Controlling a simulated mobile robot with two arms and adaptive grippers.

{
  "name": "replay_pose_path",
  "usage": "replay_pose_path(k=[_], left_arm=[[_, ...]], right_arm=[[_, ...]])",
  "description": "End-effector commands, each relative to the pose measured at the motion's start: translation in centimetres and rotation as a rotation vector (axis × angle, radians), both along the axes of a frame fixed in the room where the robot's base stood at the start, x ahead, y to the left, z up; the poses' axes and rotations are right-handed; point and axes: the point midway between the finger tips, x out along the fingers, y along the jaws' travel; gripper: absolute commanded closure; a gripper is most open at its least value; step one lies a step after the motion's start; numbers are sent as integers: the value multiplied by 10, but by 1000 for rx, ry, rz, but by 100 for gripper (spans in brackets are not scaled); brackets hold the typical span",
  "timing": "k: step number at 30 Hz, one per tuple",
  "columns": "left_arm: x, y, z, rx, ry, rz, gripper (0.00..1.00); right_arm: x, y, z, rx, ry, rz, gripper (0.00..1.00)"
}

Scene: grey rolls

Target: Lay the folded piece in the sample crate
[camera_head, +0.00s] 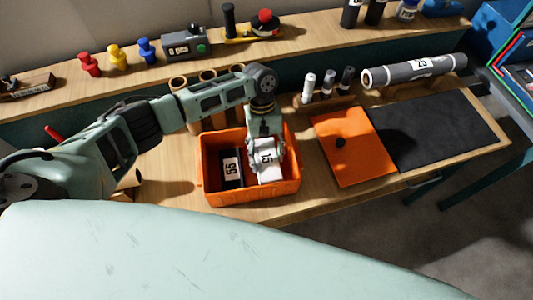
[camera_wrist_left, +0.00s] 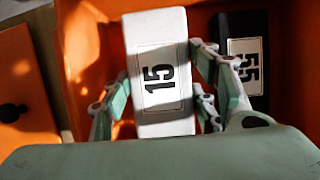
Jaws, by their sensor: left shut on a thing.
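The sample crate (camera_head: 252,198) is an orange open box on the wooden bench; its orange wall also shows in the left wrist view (camera_wrist_left: 92,20). A white folded piece marked 15 (camera_head: 269,175) is in the crate's right part, and it also shows in the left wrist view (camera_wrist_left: 158,40). My left gripper (camera_head: 266,152) reaches down into the crate and is shut on the white piece, with fingers on both sides of it. I cannot tell whether the piece touches the crate floor. A black piece marked 55 (camera_head: 232,168) lies in the crate's left part. My right gripper is not in view.
An orange lid (camera_head: 352,145) with a black knob lies right of the crate, beside a dark mat (camera_head: 440,128). A grey roll marked 13 (camera_head: 414,70) and several small upright rolls (camera_head: 328,84) stand behind. Brown tubes (camera_head: 178,84) are behind the crate.

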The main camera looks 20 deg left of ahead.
Motion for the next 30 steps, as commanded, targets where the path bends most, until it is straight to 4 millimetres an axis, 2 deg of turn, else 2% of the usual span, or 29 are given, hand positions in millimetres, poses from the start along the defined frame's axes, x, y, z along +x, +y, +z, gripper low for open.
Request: replay_pose_path(k=[2,3,9,30], left_arm=[[0,0,0,-1,0,0,76],[0,0,0,-1,0,0,42],[0,0,0,-1,-1,-1,25],[0,0,0,0,0,0,24]], right_arm=[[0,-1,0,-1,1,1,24],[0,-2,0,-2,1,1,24],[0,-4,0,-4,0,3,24],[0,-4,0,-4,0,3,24]])
